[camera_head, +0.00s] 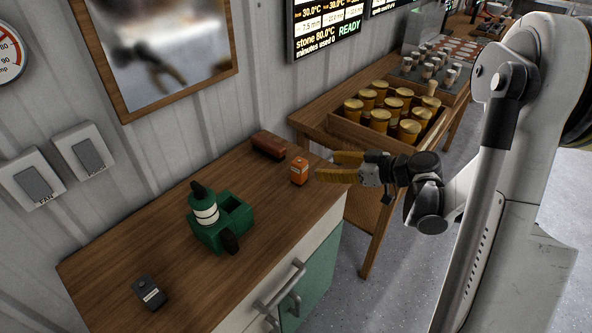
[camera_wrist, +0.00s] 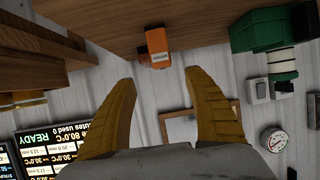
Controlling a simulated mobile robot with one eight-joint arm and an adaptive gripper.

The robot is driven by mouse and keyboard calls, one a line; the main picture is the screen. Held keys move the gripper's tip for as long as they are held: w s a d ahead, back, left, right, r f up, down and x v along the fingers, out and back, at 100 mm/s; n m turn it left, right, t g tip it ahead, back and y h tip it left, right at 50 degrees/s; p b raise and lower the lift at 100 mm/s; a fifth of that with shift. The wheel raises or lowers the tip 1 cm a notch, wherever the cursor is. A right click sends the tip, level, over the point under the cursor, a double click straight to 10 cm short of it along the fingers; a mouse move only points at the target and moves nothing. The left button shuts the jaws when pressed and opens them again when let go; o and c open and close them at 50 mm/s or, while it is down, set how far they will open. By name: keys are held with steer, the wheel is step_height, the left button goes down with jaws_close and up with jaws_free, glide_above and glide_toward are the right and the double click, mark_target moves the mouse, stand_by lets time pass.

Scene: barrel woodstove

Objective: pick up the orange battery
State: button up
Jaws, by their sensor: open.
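The orange battery (camera_head: 299,171) stands upright on the wooden countertop (camera_head: 160,235), near its far right end. My gripper (camera_head: 338,166) is just right of the battery, with its yellow fingers apart and pointing left toward it. In the wrist view the battery (camera_wrist: 157,46) shows beyond and between the two fingertips of my gripper (camera_wrist: 160,88). Nothing is between the fingers, and a gap separates them from the battery.
A reddish-brown case (camera_head: 268,145) lies behind the battery by the wall. A green holder (camera_head: 222,222) with bottle stands nearer, and a dark small device (camera_head: 149,292) lies at front left. A wooden tray (camera_head: 345,137) of gold-lidded jars is behind my gripper.

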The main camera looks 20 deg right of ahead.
mark_target(305, 164)
steer(key=b+x, duration=0.1)
steer(key=x, duration=0.4)
steer(key=shift+w+f+b, duration=0.25)
steer(key=shift+b, duration=0.05)
steer(key=b+x, duration=0.2)
steer(key=x, duration=0.3)
steer(key=shift+a+b, duration=0.3)
steer(key=shift+a, duration=0.1)
steer(key=shift+r, duration=0.1)
jaws_close()
